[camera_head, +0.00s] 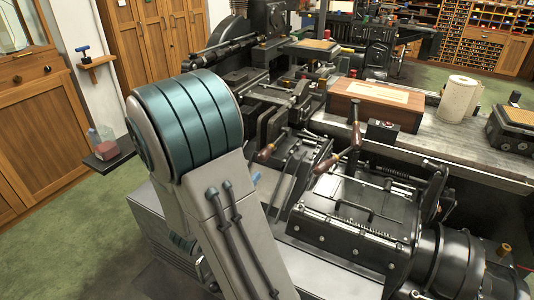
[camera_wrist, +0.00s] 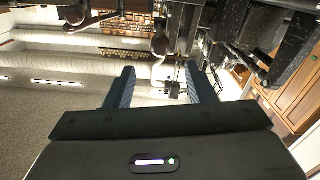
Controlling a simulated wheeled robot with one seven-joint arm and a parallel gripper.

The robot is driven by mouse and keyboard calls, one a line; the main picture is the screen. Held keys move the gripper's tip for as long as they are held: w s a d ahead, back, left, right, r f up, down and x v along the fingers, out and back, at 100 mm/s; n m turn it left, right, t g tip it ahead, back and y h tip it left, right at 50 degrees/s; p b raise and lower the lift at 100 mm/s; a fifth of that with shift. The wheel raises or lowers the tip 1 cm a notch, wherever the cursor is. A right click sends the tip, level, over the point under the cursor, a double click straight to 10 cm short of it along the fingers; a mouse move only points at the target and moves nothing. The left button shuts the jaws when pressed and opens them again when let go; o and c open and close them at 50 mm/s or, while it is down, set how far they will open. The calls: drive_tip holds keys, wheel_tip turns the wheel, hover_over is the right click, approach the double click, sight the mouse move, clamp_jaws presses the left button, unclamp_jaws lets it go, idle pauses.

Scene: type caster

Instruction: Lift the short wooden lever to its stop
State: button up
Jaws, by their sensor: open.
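In the head view a short wooden lever handle (camera_head: 266,151) sticks out from the casting machine, just right of my arm. A second wooden handle (camera_head: 325,164) on a bent dark rod lies further right. In the wrist view my gripper (camera_wrist: 160,72) is open, its two blue fingers apart with no object held between them. A round brown knob (camera_wrist: 161,43) shows beyond the fingertips, near the middle, and another brown knob (camera_wrist: 74,14) is at the upper left. I cannot tell which knob is which handle. My arm hides most of the gripper in the head view.
The dark casting machine (camera_head: 345,212) fills the middle and right, with rods and brackets close around the handles. A wooden box (camera_head: 375,104) and a paper roll (camera_head: 459,99) stand on the bench behind. Green floor (camera_head: 75,235) is clear at left.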

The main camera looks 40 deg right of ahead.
sight(268, 152)
drive_tip(key=p+x, duration=0.1)
drive_tip(key=x, duration=1.2)
drive_tip(key=shift+w+d, duration=0.15)
drive_tip(key=shift+d, duration=0.1)
